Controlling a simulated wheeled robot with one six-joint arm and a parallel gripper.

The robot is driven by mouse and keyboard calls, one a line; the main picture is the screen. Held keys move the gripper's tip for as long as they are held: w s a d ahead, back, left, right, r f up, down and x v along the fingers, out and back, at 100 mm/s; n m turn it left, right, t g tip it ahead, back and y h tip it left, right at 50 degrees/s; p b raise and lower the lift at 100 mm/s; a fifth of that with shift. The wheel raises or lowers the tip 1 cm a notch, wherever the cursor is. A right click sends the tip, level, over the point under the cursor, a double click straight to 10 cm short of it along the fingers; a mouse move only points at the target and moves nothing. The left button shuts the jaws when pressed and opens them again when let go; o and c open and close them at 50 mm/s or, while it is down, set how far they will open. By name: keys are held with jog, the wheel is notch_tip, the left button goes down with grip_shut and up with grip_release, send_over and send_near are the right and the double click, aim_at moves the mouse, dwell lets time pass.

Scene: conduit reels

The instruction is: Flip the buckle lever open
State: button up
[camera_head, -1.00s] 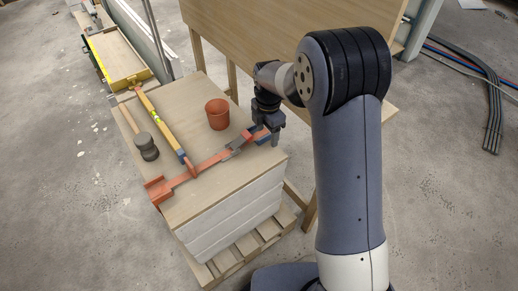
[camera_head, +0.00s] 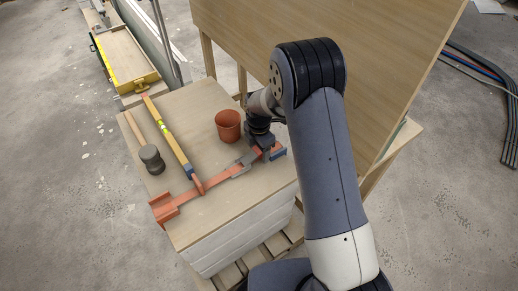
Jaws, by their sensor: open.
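An orange strap (camera_head: 218,178) runs across the top of a wood-topped stack and ends in an orange corner piece (camera_head: 165,207) at the left. A grey metal buckle (camera_head: 238,169) sits on the strap, right of centre. I cannot make out whether its lever is up or flat. A blue piece (camera_head: 279,153) shows at the strap's right end. My gripper (camera_head: 266,155) is open and points down over the strap, between the buckle and the blue piece. It holds nothing that I can see. My arm partly hides that end.
An orange-brown cup (camera_head: 228,125) stands close behind my gripper. A large wooden panel (camera_head: 330,60) rises behind my arm.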

aim_at(256, 151)
jog(key=shift+c, duration=0.5)
grip_shut()
jog(key=shift+a+r, duration=0.1)
jog(key=shift+r, duration=0.05)
jog(key=t+h, duration=0.1)
jog(key=a+r+t+h+b, duration=0.1)
jog(key=h, duration=0.1)
jog(key=shift+s+a+r, duration=0.1)
jog(key=shift+s+r, duration=0.05)
jog(key=shift+s, duration=0.2)
jog(key=t+h+b, duration=0.1)
jog(key=s+a+r+t+h+b, duration=0.1)
jog(key=h, duration=0.1)
jog(key=shift+a+r+b, duration=0.1)
jog(key=shift+a+b, duration=0.1)
jog(key=shift+b, duration=0.1)
jog(key=t+h, duration=0.1)
jog(key=s+a+t+h+b, duration=0.1)
jog(key=h, duration=0.1)
jog(key=shift+a+r+b, duration=0.3)
jog(key=shift+r, duration=0.1)
jog(key=shift+s+a+r+t+h+b, duration=0.1)
jog(key=shift+s+a+t+h+b, duration=0.2)
jog(key=shift+a+t+h, duration=0.25)
jog(key=shift+s+a+t+h+b, duration=0.25)
jog(key=shift+s+t+h, duration=0.1)
jog(key=shift+h, duration=0.4)
